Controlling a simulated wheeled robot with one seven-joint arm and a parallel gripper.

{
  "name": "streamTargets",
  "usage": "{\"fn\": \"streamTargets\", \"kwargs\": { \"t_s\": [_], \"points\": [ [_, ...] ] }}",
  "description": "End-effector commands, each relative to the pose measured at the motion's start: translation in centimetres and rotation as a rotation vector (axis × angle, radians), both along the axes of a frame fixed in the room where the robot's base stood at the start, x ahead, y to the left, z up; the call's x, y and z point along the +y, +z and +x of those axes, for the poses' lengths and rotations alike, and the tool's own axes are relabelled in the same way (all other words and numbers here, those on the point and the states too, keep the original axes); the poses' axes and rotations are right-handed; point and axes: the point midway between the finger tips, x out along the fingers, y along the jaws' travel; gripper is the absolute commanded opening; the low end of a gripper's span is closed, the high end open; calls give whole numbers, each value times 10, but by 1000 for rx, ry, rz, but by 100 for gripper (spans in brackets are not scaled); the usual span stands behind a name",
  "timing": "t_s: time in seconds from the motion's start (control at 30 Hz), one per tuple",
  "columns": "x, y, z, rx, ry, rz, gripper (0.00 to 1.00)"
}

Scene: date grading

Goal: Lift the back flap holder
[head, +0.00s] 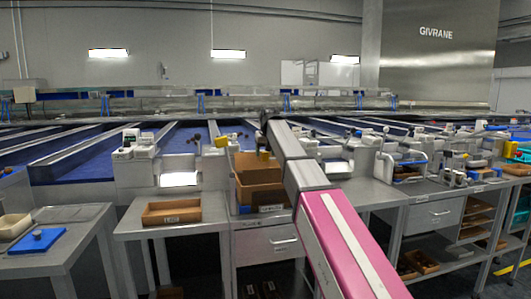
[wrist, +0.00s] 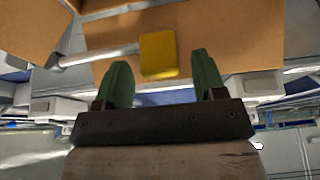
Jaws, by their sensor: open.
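In the wrist view, a flap holder shows as a yellow pad (wrist: 158,54) on a metal rod (wrist: 95,54), lying against a brown cardboard flap (wrist: 222,45). My gripper (wrist: 161,62) has two green fingers spread wide, one on each side of the pad, with gaps to both. I cannot tell whether the pad is at fingertip depth. In the head view, an open cardboard box (head: 258,193) stands on the bench beside my arm. A small yellow piece (head: 264,156) shows at its back edge, and another yellow block (head: 221,141) stands to the left. My fingers are hidden there.
A shallow brown tray (head: 171,212) lies on the grey bench left of the box. A blue board (head: 37,241) and a pale bin (head: 13,226) are on the left table. Blue sorting lanes (head: 84,167) run behind. Dispensers and handles (head: 400,160) crowd the right bench.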

Motion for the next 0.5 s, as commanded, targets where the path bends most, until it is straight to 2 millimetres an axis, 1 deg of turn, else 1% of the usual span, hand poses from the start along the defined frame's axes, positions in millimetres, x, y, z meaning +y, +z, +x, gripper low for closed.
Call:
{"fn": "streamTargets", "kwargs": {
  "t_s": [0.07,0.1,0.17,0.2,0.3,0.5],
  "points": [
    [0,0,0,0,0,0,64],
    [0,0,0,0,0,0,61],
    [0,0,0,0,0,0,41],
    [0,0,0,0,0,0,28],
    [0,0,0,0,0,0,0],
    [-1,2,0,3,0,10,0]
  ]
}}
